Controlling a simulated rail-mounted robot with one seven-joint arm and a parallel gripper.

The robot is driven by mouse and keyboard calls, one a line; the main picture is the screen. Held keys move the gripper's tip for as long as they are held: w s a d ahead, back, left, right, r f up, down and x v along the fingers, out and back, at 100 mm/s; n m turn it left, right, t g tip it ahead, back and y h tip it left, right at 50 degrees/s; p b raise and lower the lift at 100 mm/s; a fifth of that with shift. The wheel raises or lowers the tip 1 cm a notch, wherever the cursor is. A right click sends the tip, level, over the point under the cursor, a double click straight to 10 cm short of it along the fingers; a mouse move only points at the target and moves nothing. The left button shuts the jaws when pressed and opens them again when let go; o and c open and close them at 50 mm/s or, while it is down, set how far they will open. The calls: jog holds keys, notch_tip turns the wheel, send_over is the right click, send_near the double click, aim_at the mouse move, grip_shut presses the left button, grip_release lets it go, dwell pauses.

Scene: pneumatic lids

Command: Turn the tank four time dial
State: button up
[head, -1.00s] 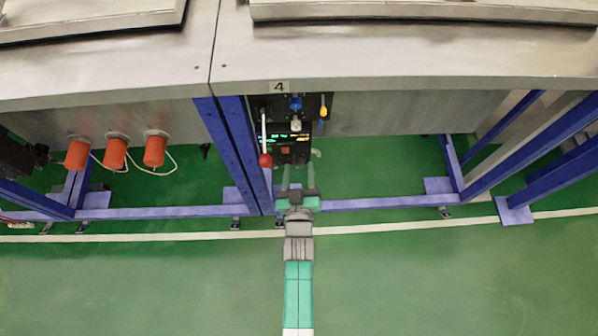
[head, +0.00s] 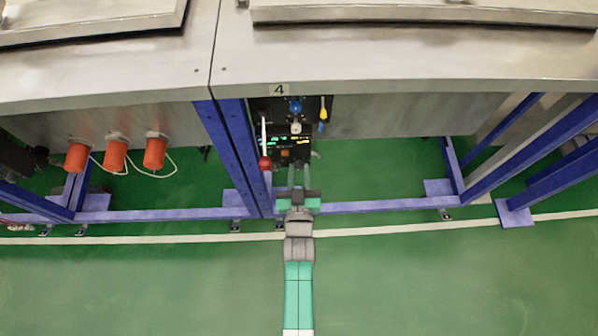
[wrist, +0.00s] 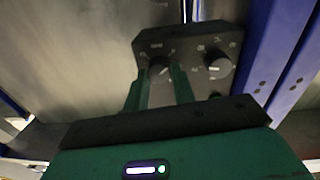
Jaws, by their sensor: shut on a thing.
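Tank four carries a "4" label (head: 279,90) above a black control panel (head: 268,106) with lit green and yellow displays. My gripper (head: 298,170) reaches to the panel's lower part in the head view, where the dial is too small to make out. In the wrist view, a dark box (wrist: 190,42) bears two round dials with white marks. My gripper's green fingers (wrist: 160,82) are shut on the left dial (wrist: 158,68), one finger on each side. The right dial (wrist: 219,68) is apart from the fingers. The left dial's lower part is partly hidden.
A lever with a red ball (head: 265,163) is just left of my gripper. A yellow-handled part (head: 323,112) and a blue knob (head: 295,106) are above. Blue frame posts (head: 228,150) stand left, with several orange cylinders (head: 115,153) beyond. The green floor in front is open.

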jog(key=m+p, duration=0.1)
jog(key=m, duration=0.5)
jog(key=shift+d+r, duration=0.1)
jog(key=shift+d, duration=0.05)
jog(key=m+p, duration=0.1)
jog(key=m, duration=0.2)
jog(key=m+p, duration=0.1)
jog(key=m, duration=0.2)
jog(key=shift+d+g+y+p, duration=0.1)
jog(key=shift+g+y+p, duration=0.2)
jog(key=m+p, duration=0.2)
jog(key=m, duration=0.4)
jog(key=shift+y, duration=0.3)
jog(key=m, duration=0.6)
jog(key=shift+f+p, duration=0.3)
jog(key=shift+p, duration=0.1)
jog(key=shift+m, duration=0.3)
jog(key=o, duration=1)
jog(key=shift+r, duration=0.1)
